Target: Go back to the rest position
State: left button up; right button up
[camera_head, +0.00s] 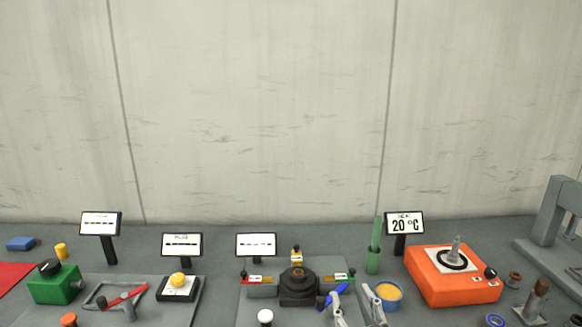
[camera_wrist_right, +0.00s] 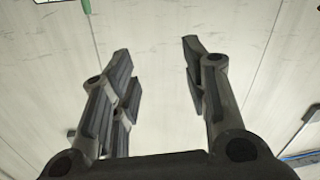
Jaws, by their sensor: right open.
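My right gripper (camera_head: 352,290) comes in at the bottom edge, right of the centre, in the head view. Its two grey fingers stand apart with nothing between them. In the right wrist view my right gripper (camera_wrist_right: 155,62) is also open and empty, its fingers spread wide before the pale wall. My left gripper does not show in either view.
A dark round fixture (camera_head: 298,288) stands just left of my right gripper, with a blue handle (camera_head: 334,296) between. A yellow-filled blue cup (camera_head: 388,294) and an orange heater (camera_head: 452,279) are to the right. A green box (camera_head: 54,288) stands far left.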

jog(key=s+d+f+m+g+h, duration=0.1)
jog(key=s+d+f+g, duration=0.15)
jog(key=f, duration=0.35)
jog(key=s+d+f+m+g+h, duration=0.1)
jog(key=s+d+f+g, duration=0.15)
jog(key=s+f, duration=0.2)
jog(key=s+d+f+g, duration=0.2)
jog(key=s+f+g, duration=0.4)
jog(key=s, duration=0.5)
jog(key=s+d+f+g, duration=0.2)
jog(key=s+f+g, duration=0.1)
jog(key=s+f, duration=0.55)
notch_tip(320, 180, down, 30)
jog(key=s+g+b, duration=0.1)
jog(key=s+b, duration=0.1)
jog(key=b, duration=0.3)
jog(key=s+d+f+g+b, duration=0.1)
jog(key=s+f+b, duration=0.4)
jog(key=s+f, duration=1.2)
notch_tip(320, 180, down, 4)
jog(key=shift+d+n+g, duration=0.3)
jog(key=shift+d, duration=0.45)
